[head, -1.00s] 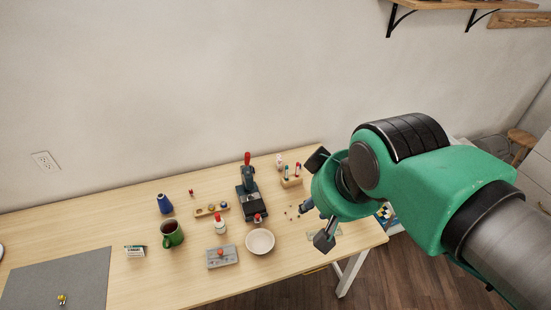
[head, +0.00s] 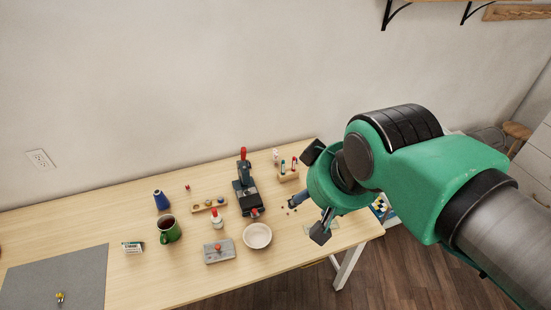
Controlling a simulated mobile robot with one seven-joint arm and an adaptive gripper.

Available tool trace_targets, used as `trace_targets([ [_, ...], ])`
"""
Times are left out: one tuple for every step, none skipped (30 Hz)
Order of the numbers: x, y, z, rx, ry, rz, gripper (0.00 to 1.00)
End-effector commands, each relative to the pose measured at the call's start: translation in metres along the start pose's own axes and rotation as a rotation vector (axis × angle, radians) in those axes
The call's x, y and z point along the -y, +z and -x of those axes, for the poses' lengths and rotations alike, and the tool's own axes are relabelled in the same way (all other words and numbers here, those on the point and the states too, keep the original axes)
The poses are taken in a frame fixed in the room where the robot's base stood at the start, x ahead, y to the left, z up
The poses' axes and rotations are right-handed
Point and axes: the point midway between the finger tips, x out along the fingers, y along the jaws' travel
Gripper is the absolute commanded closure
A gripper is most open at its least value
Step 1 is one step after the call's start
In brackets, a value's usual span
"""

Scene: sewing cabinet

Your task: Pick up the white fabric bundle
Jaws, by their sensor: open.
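I see no white fabric bundle that I can make out in the head view. My gripper (head: 317,193) is on the green arm at the right, above the right end of the table. Its two dark fingers are spread apart with nothing seen between them. My arm hides part of the floor and what stands beyond the table's right end.
The wooden table (head: 120,205) holds a green mug (head: 168,230), a white bowl (head: 257,236), a dark press with a red handle (head: 246,190), a blue cone (head: 161,200), a grey block (head: 218,252) and a grey mat (head: 60,280). A patterned item (head: 381,207) shows beyond the table's right end.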

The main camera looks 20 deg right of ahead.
Motion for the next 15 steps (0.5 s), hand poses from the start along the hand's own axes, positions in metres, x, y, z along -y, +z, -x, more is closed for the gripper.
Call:
trace_targets([
  [0.000,-0.002,0.000,0.001,0.001,-0.001,0.47],
  [-0.001,-0.004,-0.001,0.001,0.001,-0.002,0.47],
  [-0.001,-0.007,-0.001,0.002,0.002,-0.003,0.47],
  [-0.001,-0.010,-0.002,0.003,0.002,-0.004,0.47],
  [-0.002,-0.013,-0.003,0.004,0.003,-0.005,0.47],
  [-0.002,-0.018,-0.004,0.005,0.004,-0.007,0.47],
  [-0.003,-0.022,-0.005,0.006,0.005,-0.009,0.47],
  [-0.003,-0.027,-0.006,0.007,0.006,-0.011,0.47],
  [-0.004,-0.035,-0.008,0.008,0.008,-0.013,0.47],
  [-0.005,-0.040,-0.011,0.010,0.009,-0.016,0.47],
  [-0.005,-0.046,-0.013,0.012,0.011,-0.018,0.47],
  [-0.006,-0.055,-0.016,0.013,0.013,-0.021,0.47],
  [-0.007,-0.062,-0.018,0.015,0.014,-0.024,0.47],
  [-0.008,-0.070,-0.021,0.015,0.016,-0.026,0.47],
  [-0.010,-0.079,-0.025,0.017,0.018,-0.030,0.47],
])
